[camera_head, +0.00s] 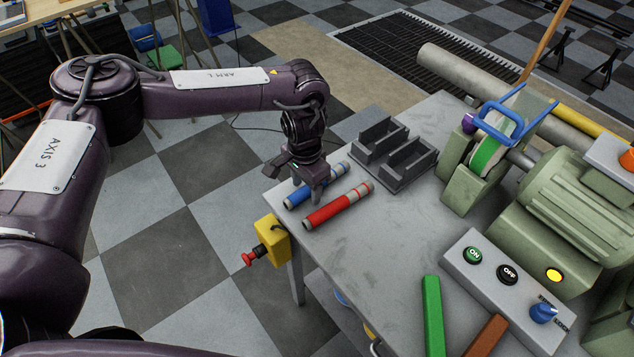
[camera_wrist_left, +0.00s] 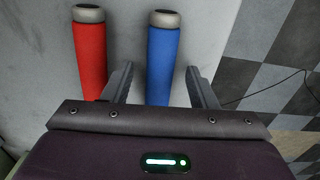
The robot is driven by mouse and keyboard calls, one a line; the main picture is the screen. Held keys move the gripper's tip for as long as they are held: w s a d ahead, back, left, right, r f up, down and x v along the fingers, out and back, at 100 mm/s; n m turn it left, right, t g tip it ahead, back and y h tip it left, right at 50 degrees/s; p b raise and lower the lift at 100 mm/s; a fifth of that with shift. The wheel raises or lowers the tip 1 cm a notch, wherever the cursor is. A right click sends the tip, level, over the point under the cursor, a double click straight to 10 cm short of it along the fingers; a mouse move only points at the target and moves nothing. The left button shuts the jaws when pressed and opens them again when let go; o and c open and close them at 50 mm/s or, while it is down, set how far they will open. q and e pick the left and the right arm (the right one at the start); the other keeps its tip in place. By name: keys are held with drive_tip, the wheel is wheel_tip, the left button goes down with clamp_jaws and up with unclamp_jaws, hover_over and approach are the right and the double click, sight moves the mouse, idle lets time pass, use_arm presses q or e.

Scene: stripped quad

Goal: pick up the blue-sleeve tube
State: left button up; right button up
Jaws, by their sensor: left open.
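The blue-sleeve tube (camera_head: 299,197) lies on the grey table near its left edge, with pale end pieces. A red-sleeve tube (camera_head: 338,206) lies beside it, to its right. My left gripper (camera_head: 314,190) points down over the blue tube, its jaws apart. In the left wrist view, the blue tube (camera_wrist_left: 163,65) runs between the two open fingers (camera_wrist_left: 163,85). The red tube (camera_wrist_left: 89,55) lies just outside the left finger there. I cannot tell whether the fingers touch the blue tube. The near end of both tubes is hidden by the gripper body in the wrist view. My right gripper is not in view.
A dark grey two-slot holder (camera_head: 409,165) stands empty behind the tubes. A green machine (camera_head: 570,205) and a control box (camera_head: 507,285) with buttons take up the right side. A yellow box with a red stop button (camera_head: 271,240) hangs at the table's left edge. Green (camera_head: 433,315) and brown bars lie in front.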

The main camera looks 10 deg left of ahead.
use_arm(q)
drive_tip(key=c, duration=0.9)
drive_tip(key=shift+c, duration=0.9)
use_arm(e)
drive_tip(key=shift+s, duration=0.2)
use_arm(q)
drive_tip(key=shift+r, duration=0.1)
